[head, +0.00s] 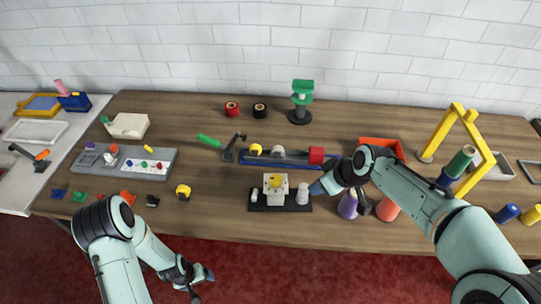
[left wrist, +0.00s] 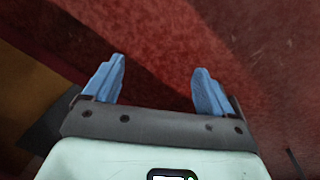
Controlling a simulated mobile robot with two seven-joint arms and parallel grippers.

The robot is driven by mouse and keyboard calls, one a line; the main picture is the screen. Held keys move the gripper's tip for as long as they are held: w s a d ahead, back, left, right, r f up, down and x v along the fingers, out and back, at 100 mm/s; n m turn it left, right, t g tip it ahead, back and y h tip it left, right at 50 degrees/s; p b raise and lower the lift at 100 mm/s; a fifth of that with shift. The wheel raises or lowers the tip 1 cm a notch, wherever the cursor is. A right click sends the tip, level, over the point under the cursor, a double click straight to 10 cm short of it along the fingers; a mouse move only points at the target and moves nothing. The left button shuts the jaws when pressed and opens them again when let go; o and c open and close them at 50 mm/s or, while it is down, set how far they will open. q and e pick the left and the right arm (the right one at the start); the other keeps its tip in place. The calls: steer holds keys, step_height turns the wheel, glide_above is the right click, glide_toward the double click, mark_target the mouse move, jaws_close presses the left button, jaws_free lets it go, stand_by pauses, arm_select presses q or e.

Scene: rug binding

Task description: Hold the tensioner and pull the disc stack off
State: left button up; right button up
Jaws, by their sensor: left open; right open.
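A black-based unit (head: 281,208), which looks like the tensioner, stands near the front edge of the table in the head view. It carries a cream block with a yellow round part (head: 275,181), perhaps the disc stack, and a pale ribbed cylinder (head: 303,194) at its right end. My right gripper (head: 317,188) is open just right of that cylinder; I cannot tell whether it touches. My left gripper (head: 202,279) is open and empty, low in front of the table. The left wrist view shows its two blue fingers (left wrist: 158,88) apart over red floor.
A blue rail with a red block (head: 316,155) lies behind the unit. A purple cone (head: 348,204) and an orange cone (head: 387,209) stand right, near my right arm. A yellow tape measure (head: 183,192) lies left. The table between is clear.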

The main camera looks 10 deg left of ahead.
arm_select(q)
steer(key=a+r+n+y, duration=0.1)
steer(key=a+r+y, duration=0.1)
steer(key=a+r, duration=0.6)
steer(key=a+r+n+y, duration=0.15)
steer(key=a+r, duration=0.25)
steer(key=a, duration=0.8)
steer(key=a+r+n+y, duration=0.1)
steer(key=a+r+y, duration=0.1)
steer(key=a+r, duration=0.65)
steer(key=w+a+r+m+t+y, duration=0.1)
steer(key=w+a+r+m, duration=0.1)
steer(key=w+a+r, duration=0.35)
steer(key=w+a+r+m+t+y, duration=0.1)
steer(key=w+a+r+m+y, duration=0.1)
steer(key=r, duration=0.6)
steer(key=w+d+r+m+h, duration=0.15)
steer(key=w+d+m, duration=0.35)
steer(key=w+d, duration=0.55)
steer(key=w+d+r+m+h, duration=0.1)
steer(key=w+d+m+h, duration=0.35)
steer(key=d, duration=0.85)
step_height(320, 180, up, 5)
steer(key=m+g+h, duration=0.1)
steer(key=m+g, duration=0.2)
steer(key=m, duration=1)
glide_above(267, 183)
steer(key=shift+n, duration=0.3)
step_height(267, 183, down, 12)
